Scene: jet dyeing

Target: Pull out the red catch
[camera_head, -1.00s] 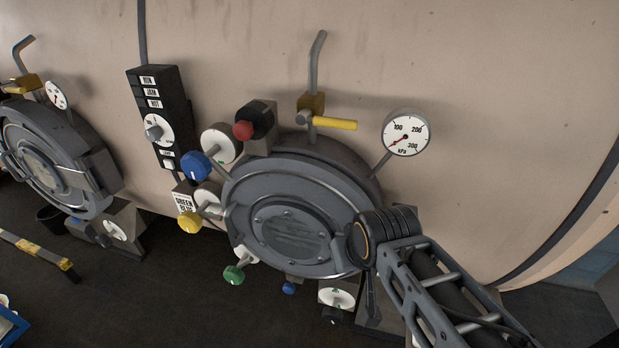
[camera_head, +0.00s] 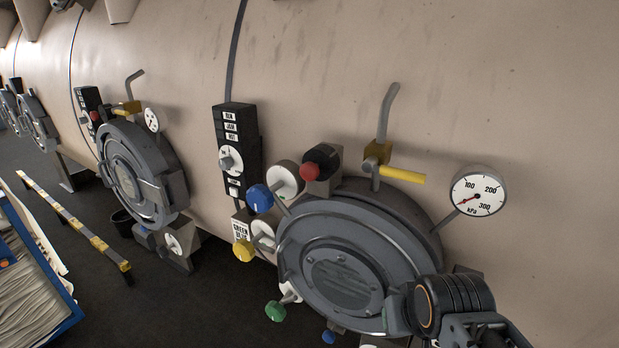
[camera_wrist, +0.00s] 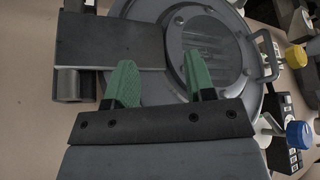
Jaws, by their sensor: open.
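The red catch (camera_head: 310,171) is a round red knob on a black block at the top left edge of the round grey door (camera_head: 305,225) in the head view. The door is closed against the beige vessel. In the wrist view, my gripper (camera_wrist: 160,80) has two green fingers spread apart with nothing between them. It faces the grey door with its round window (camera_wrist: 212,50). The red catch does not show in the wrist view.
Blue (camera_head: 260,198), yellow (camera_head: 243,251) and green (camera_head: 275,310) knobs stick out along the door's left side. A yellow-handled valve (camera_head: 404,175) and a pressure gauge (camera_head: 478,192) stand above it. A black control box (camera_head: 237,150) is to the left. A striped barrier (camera_head: 80,225) stands on the floor.

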